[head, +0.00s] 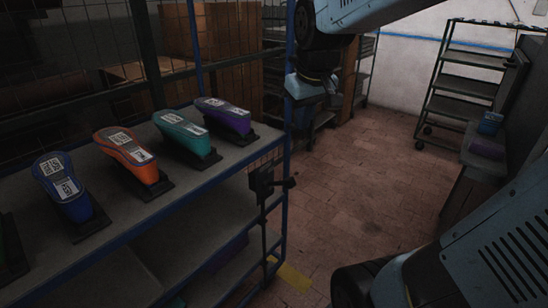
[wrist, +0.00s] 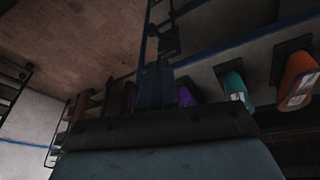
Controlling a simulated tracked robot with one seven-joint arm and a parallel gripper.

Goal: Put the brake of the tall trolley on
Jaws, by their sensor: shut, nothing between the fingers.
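The tall trolley (head: 462,85) seems to be the dark open-shelved rack on casters at the back right in the head view. A caster (head: 419,145) shows at its lower left; I cannot make out a brake pedal. A dark shelved frame at the left edge of the wrist view (wrist: 12,85) may be the same trolley. My gripper (wrist: 155,85) is shut and empty in the wrist view. In the head view my wrist hangs at the top middle, well short of the trolley, and its fingertips cannot be told apart there.
A blue-framed shelf (head: 225,165) on the left carries several coloured devices in dark stands. A black handle-like fitting (head: 264,185) juts from its right end. A dark bench (head: 468,190) stands at the right. The brick floor (head: 370,150) between is clear.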

